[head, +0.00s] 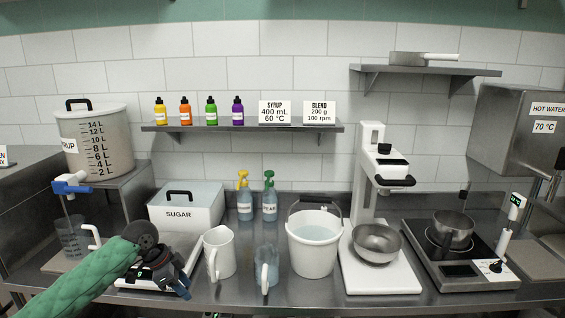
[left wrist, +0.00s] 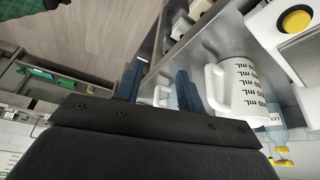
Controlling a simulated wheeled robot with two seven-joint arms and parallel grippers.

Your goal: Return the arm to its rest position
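My left arm in its green sleeve enters the head view from the lower left. Its dark gripper (head: 180,284) is over the front of the counter, above a white scale (head: 130,283) and left of a white pitcher (head: 221,254). In the left wrist view the two blue fingers of the left gripper (left wrist: 158,88) stand apart with nothing held between them. The white pitcher with mL marks (left wrist: 240,88) is beyond and to the right of the fingers there. My right gripper is in neither view.
A clear jug (head: 266,266), a white bucket (head: 314,252), a white mixer (head: 380,277) with a steel bowl and a hot plate (head: 455,268) with a pot line the counter to the right. A sugar bin (head: 187,212) and a syrup tank (head: 98,143) stand behind and left.

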